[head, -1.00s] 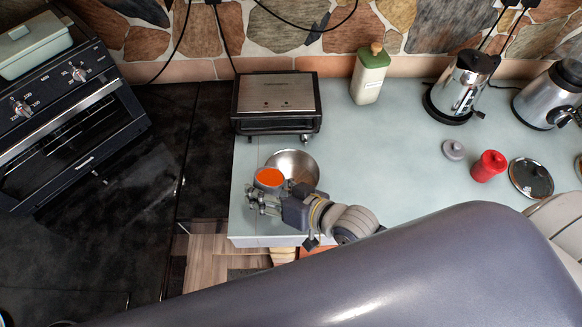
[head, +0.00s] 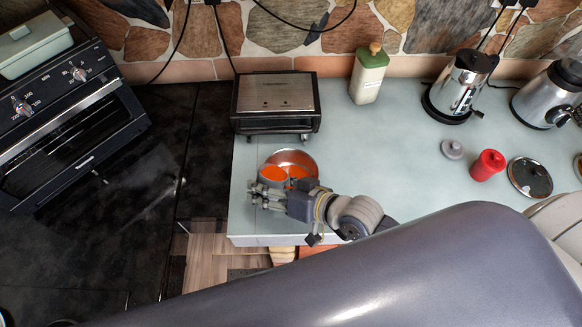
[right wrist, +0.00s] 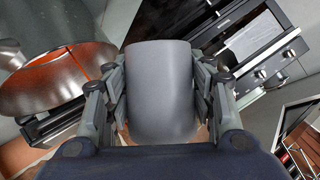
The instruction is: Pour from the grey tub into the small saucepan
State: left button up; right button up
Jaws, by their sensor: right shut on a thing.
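The grey tub (head: 269,184) is held at the left front of the small saucepan (head: 293,154). It also fills the middle of the right wrist view (right wrist: 160,90), between the fingers. Orange contents show at the tub's mouth, which leans towards the saucepan. Orange also shows inside the saucepan, and its rounded metal side is at the left of the right wrist view (right wrist: 42,88). My right gripper (head: 266,194) is shut on the tub. The exact gap between tub and saucepan rim is hard to tell. My left gripper is out of view.
A black and steel appliance (head: 276,100) stands behind the saucepan. A green-topped bottle (head: 369,76), a kettle (head: 461,86), a grey lid (head: 452,149), a red canister (head: 488,166) and a pan lid (head: 530,178) are to the right. The mid-counter is clear.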

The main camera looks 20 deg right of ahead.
jog(key=shift+w+f, duration=0.15)
jog(key=shift+w, duration=0.2)
jog(key=shift+s+d+y, duration=0.15)
jog(key=shift+d+y, duration=0.05)
jog(key=shift+y, duration=0.1)
jog(key=shift+w+m, duration=0.3)
jog(key=shift+m, duration=0.1)
jog(key=shift+s, duration=0.25)
jog(key=shift+d+r, duration=0.1)
jog(key=shift+r, duration=0.1)
